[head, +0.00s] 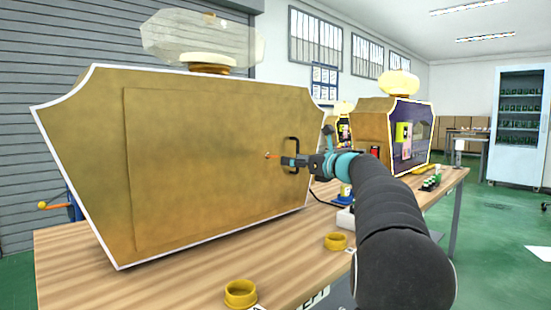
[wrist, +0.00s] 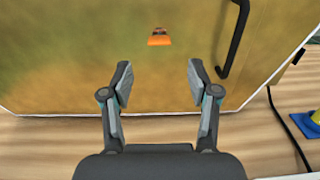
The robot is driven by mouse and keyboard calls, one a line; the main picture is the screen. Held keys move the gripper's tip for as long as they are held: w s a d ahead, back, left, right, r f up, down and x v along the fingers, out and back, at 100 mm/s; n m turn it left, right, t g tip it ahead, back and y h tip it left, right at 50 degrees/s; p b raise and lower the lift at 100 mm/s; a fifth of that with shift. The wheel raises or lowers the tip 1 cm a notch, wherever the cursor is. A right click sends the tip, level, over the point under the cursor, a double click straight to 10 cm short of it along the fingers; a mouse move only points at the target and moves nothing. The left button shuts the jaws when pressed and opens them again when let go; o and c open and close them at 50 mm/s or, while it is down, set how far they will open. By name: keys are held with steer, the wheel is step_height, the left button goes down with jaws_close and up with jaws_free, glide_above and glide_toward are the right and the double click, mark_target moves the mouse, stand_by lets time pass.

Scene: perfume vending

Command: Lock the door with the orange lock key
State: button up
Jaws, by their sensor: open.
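The orange lock key (head: 268,155) sticks out of the gold door (head: 190,170) on the back of the large perfume machine, left of the black handle (head: 293,152). In the wrist view the orange key (wrist: 159,39) lies ahead of the fingertips and between their lines, with the black handle (wrist: 236,38) to its right. My gripper (head: 285,160) is in front of the door near the key. In the wrist view my gripper (wrist: 160,76) is open, its two fingers apart with nothing between them. The door looks closed flush in its frame.
The machine stands on a wooden table (head: 75,260). Yellow rings (head: 240,293) and (head: 335,241) lie on the table in front of the door. A second machine (head: 375,130) stands behind my arm. A black cable (wrist: 290,135) and a blue object (wrist: 308,122) lie at the right.

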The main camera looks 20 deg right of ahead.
mark_target(276, 156)
steer(key=x, duration=0.8)
steer(key=shift+w+a+p, duration=0.1)
steer(key=shift+w+p, duration=0.1)
steer(key=shift+p, duration=0.2)
steer(key=shift+c, duration=0.2)
jaws_close()
